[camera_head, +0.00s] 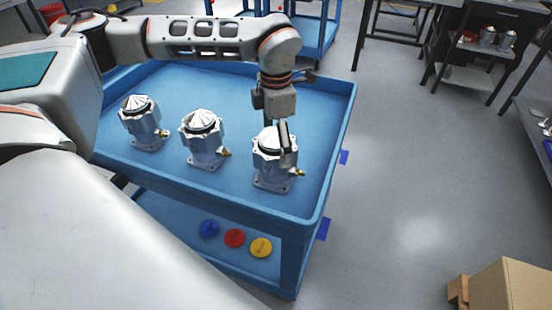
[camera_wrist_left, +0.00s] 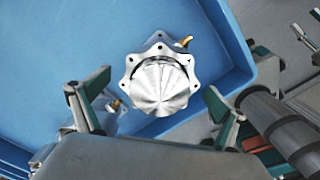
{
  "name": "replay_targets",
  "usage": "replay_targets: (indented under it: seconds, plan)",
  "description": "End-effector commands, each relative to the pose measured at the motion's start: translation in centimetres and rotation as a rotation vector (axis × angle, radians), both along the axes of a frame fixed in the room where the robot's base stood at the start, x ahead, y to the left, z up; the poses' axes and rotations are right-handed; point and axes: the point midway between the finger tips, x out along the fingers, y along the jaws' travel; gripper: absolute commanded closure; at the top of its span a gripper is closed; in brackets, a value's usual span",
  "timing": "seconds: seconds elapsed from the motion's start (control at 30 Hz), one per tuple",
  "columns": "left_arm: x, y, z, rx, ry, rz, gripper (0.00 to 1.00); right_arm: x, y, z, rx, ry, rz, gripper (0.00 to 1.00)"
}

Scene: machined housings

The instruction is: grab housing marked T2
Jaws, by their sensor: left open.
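Three silvery machined housings with domed, fluted tops stand upright in a row on the blue cart's top tray (camera_head: 318,196): a left one (camera_head: 142,124), a middle one (camera_head: 203,140) and a right one (camera_head: 270,172). I cannot read a T2 mark on any of them. My left gripper (camera_head: 281,138) is above the right housing, pointing down, with a finger in front of its top. In the left wrist view the open fingers of my left gripper (camera_wrist_left: 152,92) lie on either side of one housing (camera_wrist_left: 160,82), with gaps to it. My right gripper is not in view.
Blue (camera_head: 209,228), red (camera_head: 234,238) and yellow (camera_head: 261,247) round discs lie on the cart's lower shelf. The tray has a raised rim. Grey floor is clear to the right of the cart. A cardboard box (camera_head: 507,285) stands at the lower right.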

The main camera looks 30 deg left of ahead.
Motion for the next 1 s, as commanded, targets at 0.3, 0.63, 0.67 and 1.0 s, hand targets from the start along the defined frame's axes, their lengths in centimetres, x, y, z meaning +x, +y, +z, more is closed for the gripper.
replay_targets:
  seconds: [0.3,0.63,0.67,1.0]
  plan:
    - [0.0,0.0,0.0,0.001,0.001,0.000,0.64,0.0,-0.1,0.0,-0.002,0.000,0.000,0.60]
    - [0.1,0.0,0.4,-0.002,-0.004,0.000,0.77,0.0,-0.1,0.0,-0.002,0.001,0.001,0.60]
    - [0.1,0.0,0.5,-0.002,-0.004,0.000,0.77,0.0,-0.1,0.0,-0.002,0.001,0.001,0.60]
    - [0.2,0.0,5.6,-0.002,-0.010,0.001,0.77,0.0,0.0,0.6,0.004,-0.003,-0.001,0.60]
